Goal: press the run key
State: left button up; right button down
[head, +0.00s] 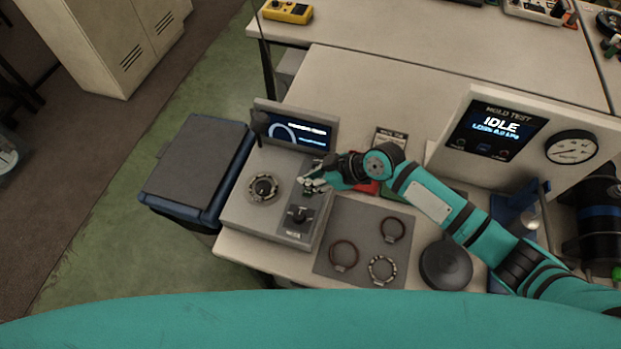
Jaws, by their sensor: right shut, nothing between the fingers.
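A grey bench unit (240,217) stands at the left end of the bench with a lit screen (290,129) at its back. A round ringed fitting (263,189) is on its left, and a dark panel with a black knob (299,215) is on its right. My right gripper (308,184) is shut and empty over the unit's right part, just behind the knob. A small green patch shows at its fingertips. The run key cannot be made out clearly; the gripper covers that spot, and contact cannot be told. My left gripper is not in view.
A grey mat (352,263) holds several rings. A dark round lid (446,264) lies right of it. A blue bin (196,168) stands left of the bench. The rear worktop is mostly clear.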

aim_at(308, 193)
jog(key=shift+s+f, duration=0.1)
jog(key=shift+f, duration=0.95)
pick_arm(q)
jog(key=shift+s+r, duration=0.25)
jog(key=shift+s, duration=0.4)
